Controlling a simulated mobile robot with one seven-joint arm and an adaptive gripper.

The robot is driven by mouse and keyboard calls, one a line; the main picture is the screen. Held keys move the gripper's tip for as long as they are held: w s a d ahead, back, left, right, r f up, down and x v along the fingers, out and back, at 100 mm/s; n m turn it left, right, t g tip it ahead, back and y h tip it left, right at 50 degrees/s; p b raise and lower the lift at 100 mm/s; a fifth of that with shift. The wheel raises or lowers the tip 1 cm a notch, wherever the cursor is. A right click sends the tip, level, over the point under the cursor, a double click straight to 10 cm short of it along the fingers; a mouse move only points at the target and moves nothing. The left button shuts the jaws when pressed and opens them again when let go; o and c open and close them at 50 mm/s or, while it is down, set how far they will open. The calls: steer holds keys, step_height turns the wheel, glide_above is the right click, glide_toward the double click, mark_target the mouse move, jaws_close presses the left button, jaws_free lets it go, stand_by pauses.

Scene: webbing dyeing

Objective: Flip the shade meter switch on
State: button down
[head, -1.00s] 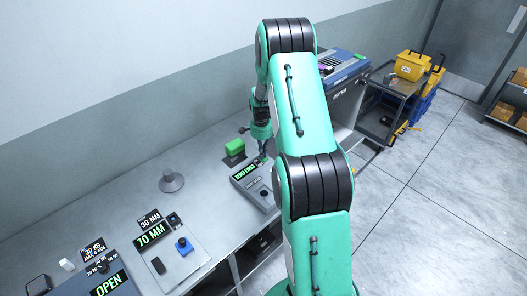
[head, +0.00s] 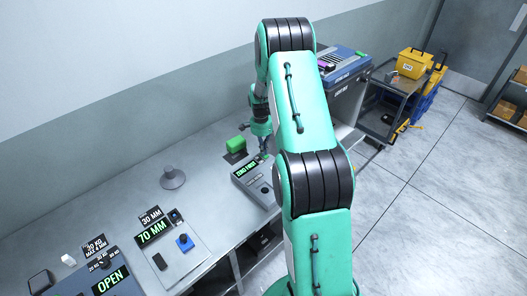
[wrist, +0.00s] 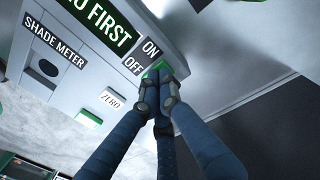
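The shade meter (head: 262,190) is a grey box on the bench, partly hidden behind my arm in the head view. Its green display reads "ZERO FIRST". In the wrist view its panel (wrist: 85,80) shows the "SHADE METER" label, a round dark port, a "ZERO" label and "ON" and "OFF" labels. A green switch (wrist: 154,68) sits beside the ON and OFF labels, mostly covered by my fingertips. My gripper (wrist: 159,82) has its fingers together at the switch, seemingly touching it. In the head view my gripper (head: 263,150) is over the meter's far end. The switch's exact position is hidden.
A grey cone-shaped stand (head: 172,178), a 70 MM panel with a blue knob (head: 184,242) and an OPEN unit (head: 110,281) are farther left. A blue machine (head: 346,62) stands beyond my arm. The bench between is clear.

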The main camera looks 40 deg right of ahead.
mark_target(266, 157)
steer(key=shift+s+a+f, duration=0.15)
steer(key=shift+s+f, duration=0.25)
steer(key=shift+s, duration=0.25)
steer(key=shift+s+a+f, duration=0.1)
steer(key=shift+s+f, duration=0.3)
steer(key=shift+s, duration=0.2)
steer(key=shift+w+d+r+p, duration=0.1)
steer(key=shift+r+p, duration=0.1)
steer(key=shift+r, duration=0.25)
steer(key=shift+w+r+p, duration=0.1)
steer(key=shift+r+p, duration=0.05)
steer(key=shift+r, duration=0.25)
step_height(266, 157, up, 14)
steer(key=w+p, duration=0.1)
steer(key=w, duration=0.1)
steer(key=shift+d, duration=0.2)
